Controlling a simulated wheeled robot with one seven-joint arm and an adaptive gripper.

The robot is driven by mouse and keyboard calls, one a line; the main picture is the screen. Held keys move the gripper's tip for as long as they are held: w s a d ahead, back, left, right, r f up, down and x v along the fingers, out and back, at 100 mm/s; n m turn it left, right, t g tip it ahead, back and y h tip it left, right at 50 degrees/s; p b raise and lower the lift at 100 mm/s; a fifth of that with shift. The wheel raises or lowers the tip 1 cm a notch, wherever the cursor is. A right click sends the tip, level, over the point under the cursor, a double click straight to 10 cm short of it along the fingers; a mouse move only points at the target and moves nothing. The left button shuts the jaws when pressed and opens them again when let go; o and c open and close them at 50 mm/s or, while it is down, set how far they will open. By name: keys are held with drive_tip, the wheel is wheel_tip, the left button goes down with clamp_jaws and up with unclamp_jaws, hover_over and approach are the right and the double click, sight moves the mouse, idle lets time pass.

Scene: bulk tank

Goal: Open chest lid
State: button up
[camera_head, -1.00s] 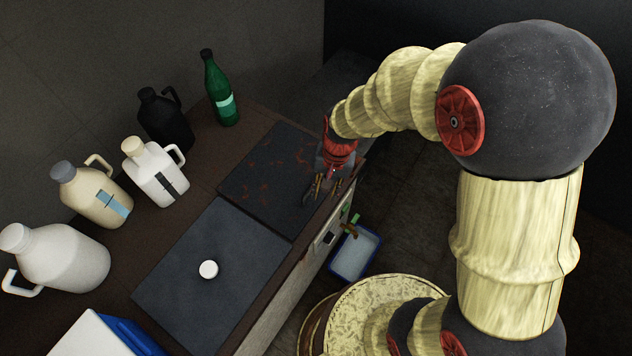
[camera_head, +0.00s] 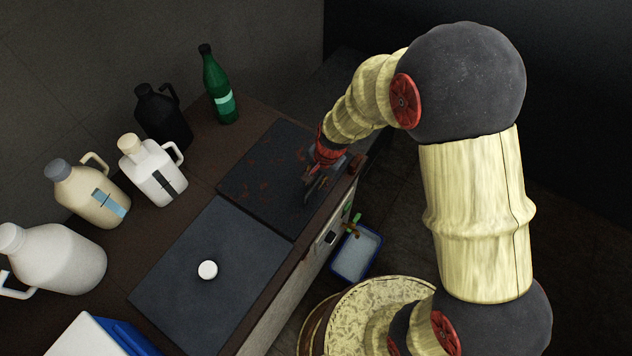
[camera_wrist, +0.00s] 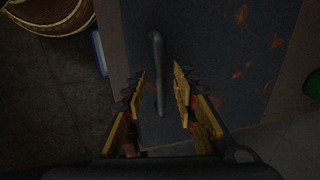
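The chest is a low, long unit with two dark lids, both lying flat. The rust-speckled lid (camera_head: 255,185) is at the far end; the plain lid (camera_head: 190,290) with a round white knob (camera_head: 208,270) is nearer. My gripper (camera_head: 318,187) is low over the right edge of the rust-speckled lid. In the wrist view, a dark bar handle (camera_wrist: 156,50) stands on that lid (camera_wrist: 215,50). My gripper (camera_wrist: 160,78) is open, with a finger on each side of the handle. I see gaps beside the bar; contact at its lower end is unclear.
Several jugs and a green bottle (camera_head: 218,90) stand along the wall behind the lids. A blue-rimmed tray (camera_head: 357,252) sits below a tap (camera_head: 350,228) on the chest's front. A blue and white box (camera_head: 90,338) is at the near left.

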drive_tip(key=shift+f, duration=0.25)
drive_tip(key=shift+c, duration=0.9)
clamp_jaws()
drive_tip(key=shift+r, duration=0.1)
